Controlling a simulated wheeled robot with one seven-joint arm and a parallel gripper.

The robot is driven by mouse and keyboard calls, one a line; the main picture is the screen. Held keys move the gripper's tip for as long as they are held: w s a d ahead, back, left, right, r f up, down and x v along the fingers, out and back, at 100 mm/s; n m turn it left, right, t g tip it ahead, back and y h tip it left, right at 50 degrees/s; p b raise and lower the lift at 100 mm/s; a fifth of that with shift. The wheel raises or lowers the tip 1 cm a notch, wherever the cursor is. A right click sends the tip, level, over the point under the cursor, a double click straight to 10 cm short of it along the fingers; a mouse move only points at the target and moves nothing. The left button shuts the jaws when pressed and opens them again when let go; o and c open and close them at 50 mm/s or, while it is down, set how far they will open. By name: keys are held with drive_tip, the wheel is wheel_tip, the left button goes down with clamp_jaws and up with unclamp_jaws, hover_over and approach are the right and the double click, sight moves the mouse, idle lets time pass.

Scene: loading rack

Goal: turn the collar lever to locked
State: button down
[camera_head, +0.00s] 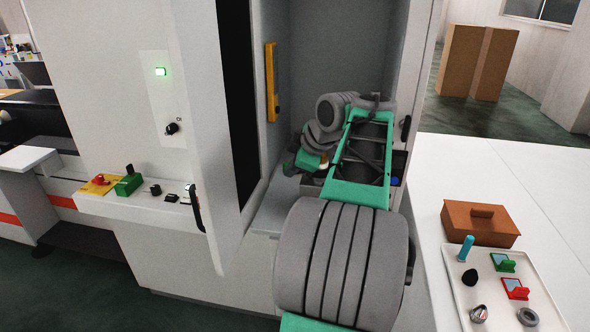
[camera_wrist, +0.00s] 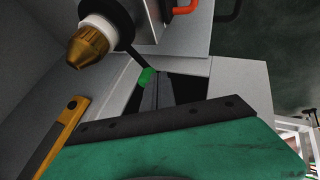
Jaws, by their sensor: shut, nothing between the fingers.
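In the wrist view, a spindle nose with a brass tip (camera_wrist: 87,48) and a white collar ring (camera_wrist: 100,25) is at the upper left. A thin dark collar lever (camera_wrist: 128,47) runs from it down to the right and ends in a green knob (camera_wrist: 146,77). My gripper (camera_wrist: 161,88) is shut and empty, its narrow dark fingers just right of and below the knob. I cannot tell whether they touch it. In the head view my arm hides the fingers and the lever. The lever's locked mark is not visible.
A yellow bar (camera_head: 271,82) stands on the bay's left wall; the open door (camera_head: 225,110) is left of it. A white worktop (camera_head: 520,180) at right holds a brown lidded box (camera_head: 480,228) and a tray (camera_head: 545,312) of small parts. A control panel (camera_head: 140,205) is at left.

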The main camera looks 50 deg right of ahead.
drive_tip(key=s+a+r, duration=0.4)
drive_tip(key=s+r, duration=0.4)
drive_tip(key=shift+s+p, duration=0.2)
drive_tip(key=shift+p, duration=0.1)
